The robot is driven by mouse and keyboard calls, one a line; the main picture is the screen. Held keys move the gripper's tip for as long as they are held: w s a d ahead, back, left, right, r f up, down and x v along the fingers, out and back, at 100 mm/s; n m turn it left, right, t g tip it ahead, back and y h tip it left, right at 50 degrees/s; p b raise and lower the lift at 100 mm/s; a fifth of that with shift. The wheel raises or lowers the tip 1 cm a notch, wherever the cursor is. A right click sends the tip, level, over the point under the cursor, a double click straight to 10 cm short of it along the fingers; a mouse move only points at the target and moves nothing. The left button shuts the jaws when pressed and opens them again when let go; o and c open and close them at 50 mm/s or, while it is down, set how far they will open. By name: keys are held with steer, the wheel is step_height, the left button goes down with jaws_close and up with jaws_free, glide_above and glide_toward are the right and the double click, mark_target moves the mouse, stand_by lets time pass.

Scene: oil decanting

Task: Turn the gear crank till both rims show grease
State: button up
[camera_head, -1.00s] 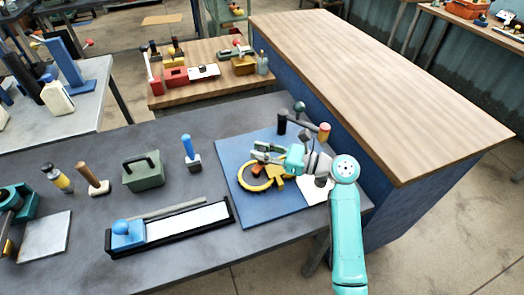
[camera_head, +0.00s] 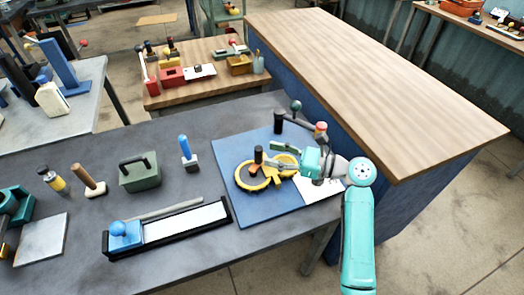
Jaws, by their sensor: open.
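The gear device stands on a blue mat (camera_head: 240,205) on the dark table. It has a yellow ring-shaped gear (camera_head: 250,186) at left and a second yellow gear at right, partly hidden by my gripper. I see nothing between the fingers. Whether grease is on the rims is too small to tell.
A white sheet lies partly under my arm. A long black tray (camera_head: 170,228) and a green box (camera_head: 140,172) are to the left. A wooden-topped counter (camera_head: 370,80) rises at right.

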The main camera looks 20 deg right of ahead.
steer(key=v, duration=0.7)
steer(key=shift+s, duration=0.1)
steer(key=shift+s+f, duration=0.1)
steer(key=shift+s, duration=0.1)
steer(key=c, duration=0.6)
steer(key=s+m+t+h, duration=0.1)
steer(key=s, duration=0.1)
steer(key=s+d+t+h, duration=0.1)
steer(key=s, duration=0.1)
steer(key=s+f+m+t, duration=0.1)
steer(key=s, duration=0.1)
steer(key=shift+d+m+h, duration=0.3)
steer(key=shift+d+h, duration=0.1)
jaws_close()
steer(key=x, duration=1.4)
steer(key=shift+f, duration=0.1)
